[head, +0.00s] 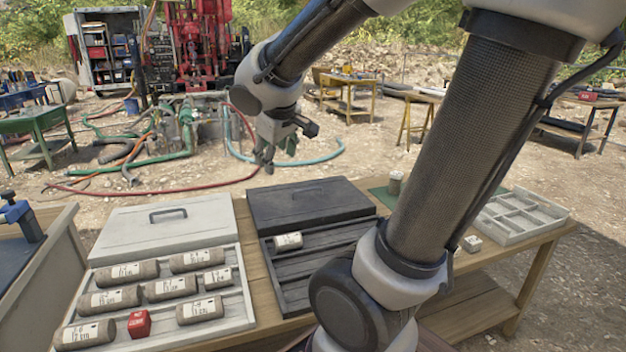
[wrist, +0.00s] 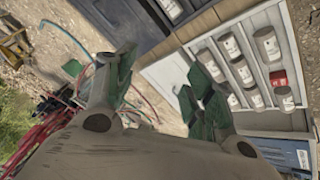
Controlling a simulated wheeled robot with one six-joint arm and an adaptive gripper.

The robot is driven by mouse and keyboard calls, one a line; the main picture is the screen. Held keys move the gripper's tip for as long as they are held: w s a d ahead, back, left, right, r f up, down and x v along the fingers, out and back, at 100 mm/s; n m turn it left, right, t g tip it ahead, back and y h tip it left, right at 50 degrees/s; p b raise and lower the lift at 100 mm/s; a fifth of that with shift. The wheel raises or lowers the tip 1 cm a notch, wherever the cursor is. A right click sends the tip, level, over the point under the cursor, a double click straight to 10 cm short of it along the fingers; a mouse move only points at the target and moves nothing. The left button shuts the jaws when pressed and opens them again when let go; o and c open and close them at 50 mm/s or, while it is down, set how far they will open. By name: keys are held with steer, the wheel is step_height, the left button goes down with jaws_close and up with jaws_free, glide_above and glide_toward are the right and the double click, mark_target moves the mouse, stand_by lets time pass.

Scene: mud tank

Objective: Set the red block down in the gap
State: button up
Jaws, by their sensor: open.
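The red block (head: 139,323) stands in the front row of the white core tray (head: 240,312), in the space between two labelled grey cores, one (head: 85,335) to its left and one (head: 200,310) to its right. In the wrist view the red block (wrist: 278,78) shows at the right, among the cores. Whether it touches its neighbours I cannot tell. My gripper (head: 277,155) is open and empty, raised above and beyond the trays, well away from the block. In the wrist view its green fingers (wrist: 160,82) are spread apart.
A black tray (head: 285,268) with one short core (head: 288,241) lies right of the white one, on the wooden table (head: 249,245). Closed lids lie behind both trays. A compartmented grey tray (head: 520,219) is at the right end. My arm hides part of the table.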

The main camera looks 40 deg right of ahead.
steer(key=s+a+m+g+y, duration=0.1)
steer(key=s+m+y, duration=0.1)
steer(key=s, duration=1.3)
steer(key=shift+s+a+f+m+g+y, duration=0.2)
steer(key=shift+s+a+m+g+y, duration=0.1)
steer(key=shift+s+a+g, duration=0.1)
